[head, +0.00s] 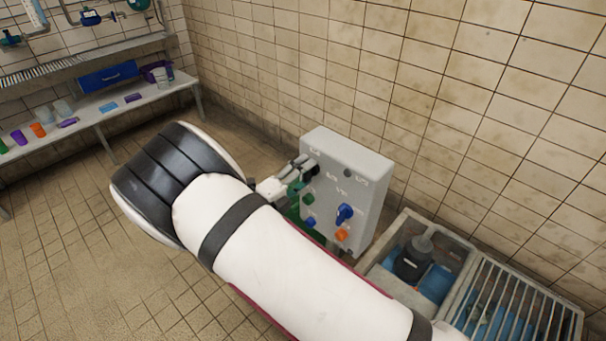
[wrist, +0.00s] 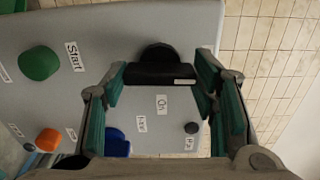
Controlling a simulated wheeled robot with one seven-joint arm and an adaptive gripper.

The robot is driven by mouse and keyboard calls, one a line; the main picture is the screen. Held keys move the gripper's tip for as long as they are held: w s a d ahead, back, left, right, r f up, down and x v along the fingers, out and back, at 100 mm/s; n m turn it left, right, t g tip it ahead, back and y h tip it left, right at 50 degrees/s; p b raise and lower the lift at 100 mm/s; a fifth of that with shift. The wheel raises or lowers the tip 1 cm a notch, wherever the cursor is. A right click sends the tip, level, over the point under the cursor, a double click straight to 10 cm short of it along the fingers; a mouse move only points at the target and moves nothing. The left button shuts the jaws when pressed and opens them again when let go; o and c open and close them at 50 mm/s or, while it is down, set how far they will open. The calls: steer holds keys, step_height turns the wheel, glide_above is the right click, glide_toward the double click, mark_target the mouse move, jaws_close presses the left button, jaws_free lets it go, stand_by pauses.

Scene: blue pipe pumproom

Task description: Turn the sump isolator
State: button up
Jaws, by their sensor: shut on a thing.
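A grey control box (head: 362,190) stands near the tiled wall, with several knobs and buttons on its face. A black rotary knob (wrist: 160,74) sits at the top of the panel in the wrist view, with a label reading "On" close by. Its bar lies crosswise between the two teal-padded fingers of my gripper (wrist: 162,82), which is shut on it. In the head view my gripper (head: 298,170) reaches the box's upper left, and the fingers partly hide the knob. I cannot read a label naming the isolator.
The panel also bears a green button (wrist: 39,63) marked "Start", an orange button (wrist: 48,139), a blue knob (head: 344,213) and a small dark round part (wrist: 191,128). A pit frame with a grating (head: 515,304) lies right of the box. A bench (head: 90,122) stands far left.

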steer(key=shift+n, duration=0.3)
stand_by(0.4)
steer(key=o, duration=1.2)
steer(key=shift+c, duration=0.2)
steer(key=v, duration=1.2)
